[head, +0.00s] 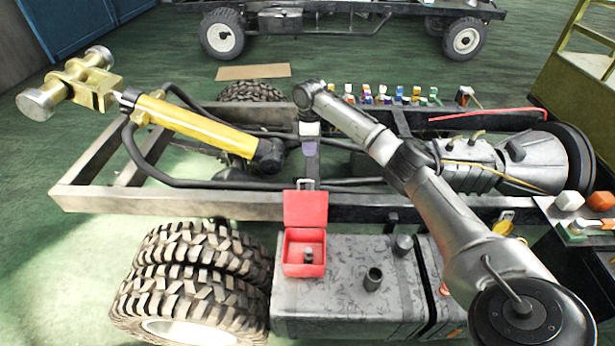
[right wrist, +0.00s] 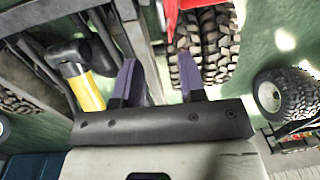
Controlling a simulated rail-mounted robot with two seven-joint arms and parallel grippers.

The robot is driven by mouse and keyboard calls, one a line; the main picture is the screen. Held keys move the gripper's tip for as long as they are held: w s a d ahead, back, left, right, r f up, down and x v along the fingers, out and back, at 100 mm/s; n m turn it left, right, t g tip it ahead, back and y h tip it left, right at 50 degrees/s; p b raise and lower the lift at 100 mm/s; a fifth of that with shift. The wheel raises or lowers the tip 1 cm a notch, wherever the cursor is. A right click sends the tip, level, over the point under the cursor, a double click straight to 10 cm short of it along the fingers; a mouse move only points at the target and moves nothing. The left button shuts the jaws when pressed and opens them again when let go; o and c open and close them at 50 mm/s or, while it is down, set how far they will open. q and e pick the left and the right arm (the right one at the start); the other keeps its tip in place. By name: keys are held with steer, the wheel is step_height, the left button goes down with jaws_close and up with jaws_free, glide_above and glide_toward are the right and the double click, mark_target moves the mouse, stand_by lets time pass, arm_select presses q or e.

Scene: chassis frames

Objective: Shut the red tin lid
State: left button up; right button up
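The red tin (head: 290,262) sits open on top of a grey tank beside the chassis rail. Its red lid (head: 306,208) stands raised at the tin's back edge. A small dark object (head: 308,256) is inside the tin. My right gripper (head: 309,153) points down above the chassis frame, behind the lid and apart from it. In the right wrist view its two purple fingers (right wrist: 160,72) are spread with nothing between them. A red part (right wrist: 195,4), of the lid or tin, is cut off by that view's top edge. My left gripper is out of view.
The grey tank (head: 330,310) carries a raised cap (head: 373,279). Large tyres (head: 195,270) stand left of it. A yellow cylinder (head: 195,122) and black hoses lie left of my right gripper. Several small coloured items (head: 385,95) line the far rail.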

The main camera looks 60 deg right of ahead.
steer(key=f, duration=0.3)
steer(key=f+b, duration=0.1)
steer(key=f, duration=0.7)
steer(key=shift+s+a+f, duration=0.1)
steer(key=shift+s+a, duration=0.1)
steer(key=shift+a, duration=0.1)
steer(key=shift+a+f+b, duration=0.1)
steer(key=shift+f+b, duration=0.2)
steer(key=shift+f, duration=0.55)
jaws_close()
